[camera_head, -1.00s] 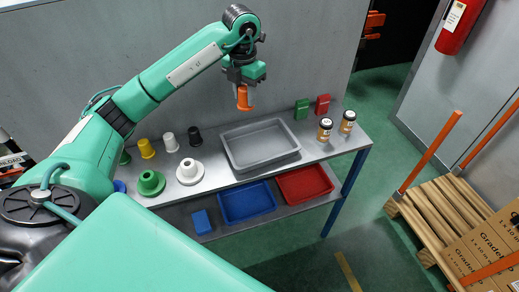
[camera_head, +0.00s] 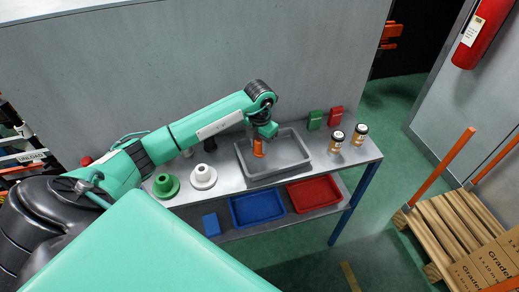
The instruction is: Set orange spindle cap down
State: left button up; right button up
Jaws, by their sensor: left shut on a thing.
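The orange spindle cap (camera_head: 258,148) is in my left gripper (camera_head: 258,138), which is shut on it. The gripper points down over the left part of the grey tray (camera_head: 296,163) on the metal table. The cap shows low, within the tray's outline; I cannot tell whether it touches the tray floor. My right gripper is not in view.
A green flanged spindle (camera_head: 166,186) and a white one (camera_head: 203,177) stand left of the tray. A black cap (camera_head: 209,144) stands behind. Blue (camera_head: 257,207) and red bins (camera_head: 314,193) sit below.

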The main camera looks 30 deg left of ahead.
pick_arm(q)
notch_tip(320, 180, down, 4)
jog(key=shift+r+p, duration=0.2)
jog(key=shift+p, duration=0.3)
jog(key=shift+f, duration=0.25)
jog(key=o, duration=1)
